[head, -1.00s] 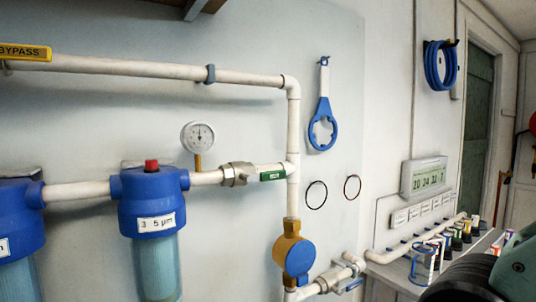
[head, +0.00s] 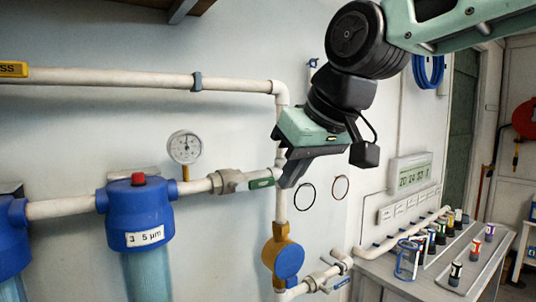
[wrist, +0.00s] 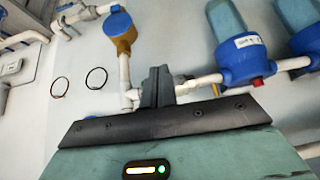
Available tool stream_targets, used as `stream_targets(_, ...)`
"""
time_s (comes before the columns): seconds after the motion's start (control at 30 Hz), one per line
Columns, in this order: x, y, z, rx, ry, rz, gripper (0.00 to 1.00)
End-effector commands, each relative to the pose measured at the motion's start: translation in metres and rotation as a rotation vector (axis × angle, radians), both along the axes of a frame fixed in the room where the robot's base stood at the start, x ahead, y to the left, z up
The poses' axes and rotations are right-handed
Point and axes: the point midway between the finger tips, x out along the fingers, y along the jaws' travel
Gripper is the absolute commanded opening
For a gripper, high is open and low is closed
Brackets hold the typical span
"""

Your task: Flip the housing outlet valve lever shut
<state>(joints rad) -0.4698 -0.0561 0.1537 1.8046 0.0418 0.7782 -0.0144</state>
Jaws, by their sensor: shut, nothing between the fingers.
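The housing outlet valve (head: 228,181) is a metal ball valve on the white pipe, right of the blue filter housing marked 3 5 µm (head: 140,212). Its green lever (head: 261,183) lies along the pipe, pointing right toward the tee. My gripper (head: 283,184) comes down from the upper right, its fingertips close to the lever's right end. I cannot tell whether they touch. In the wrist view my gripper (wrist: 158,84) has its dark fingers together, with nothing between them. They hide part of the pipe and the lever is not clear there.
A pressure gauge (head: 185,147) stands above the pipe left of the valve. The bypass pipe (head: 140,81) runs above. A brass and blue meter (head: 283,256) hangs below the tee. Wall rings (head: 341,188) and a bench with bottles (head: 400,283) are to the right.

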Motion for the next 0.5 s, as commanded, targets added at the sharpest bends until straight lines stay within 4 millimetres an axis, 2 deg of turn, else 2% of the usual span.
stream_targets(0.03, 0.013, 0.001, 0.035, 0.026, -0.048, -0.009, 0.00)
stream_targets(0.1, 0.025, 0.000, 0.065, 0.049, -0.093, -0.019, 0.00)
stream_targets(0.2, 0.035, -0.002, 0.093, 0.070, -0.136, -0.031, 0.00)
stream_targets(0.3, 0.039, -0.003, 0.103, 0.078, -0.153, -0.035, 0.00)
stream_targets(0.5, 0.039, -0.003, 0.104, 0.078, -0.155, -0.036, 0.00)
